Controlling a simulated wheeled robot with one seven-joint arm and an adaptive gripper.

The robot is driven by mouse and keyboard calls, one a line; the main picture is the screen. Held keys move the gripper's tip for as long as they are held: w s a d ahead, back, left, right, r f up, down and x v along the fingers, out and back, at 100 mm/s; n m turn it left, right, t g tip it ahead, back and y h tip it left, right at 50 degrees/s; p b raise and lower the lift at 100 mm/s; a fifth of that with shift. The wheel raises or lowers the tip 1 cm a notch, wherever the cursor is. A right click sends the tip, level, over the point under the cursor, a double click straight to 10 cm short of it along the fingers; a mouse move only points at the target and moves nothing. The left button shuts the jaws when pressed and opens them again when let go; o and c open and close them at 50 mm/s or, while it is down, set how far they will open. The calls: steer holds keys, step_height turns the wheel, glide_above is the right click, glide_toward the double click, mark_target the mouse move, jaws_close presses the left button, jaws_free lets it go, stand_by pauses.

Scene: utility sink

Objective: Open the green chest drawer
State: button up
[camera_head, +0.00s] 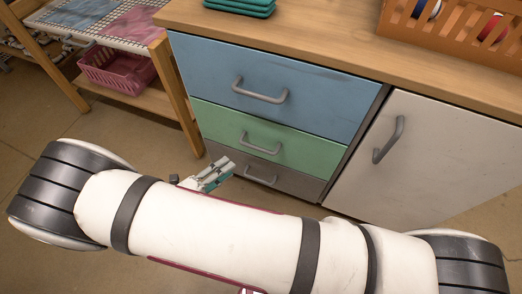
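The green drawer (310,151) is the middle one of a stack of three in a wooden-topped cabinet. Its front looks flush with the cabinet, so it appears closed. A grey bar handle (260,146) runs across its middle. My gripper (222,170) shows just beyond my white arm, to the lower left of the green drawer's handle. It overlaps the grey bottom drawer's left part in the picture. Contact with the drawers cannot be told. The gripper is small and mostly hidden behind the arm, so its finger opening is unclear.
A blue drawer (300,82) is above and a grey drawer (300,185) below, both with handles. A white door (440,165) is at right. An orange crate (455,35) and green stacked items (240,5) sit on top. A wooden rack with a pink basket (115,72) stands left.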

mark_target(257, 147)
steer(key=b+x, duration=0.3)
steer(key=x, duration=1)
steer(key=shift+w+f, duration=0.1)
steer(key=shift+d, duration=0.1)
jaws_close()
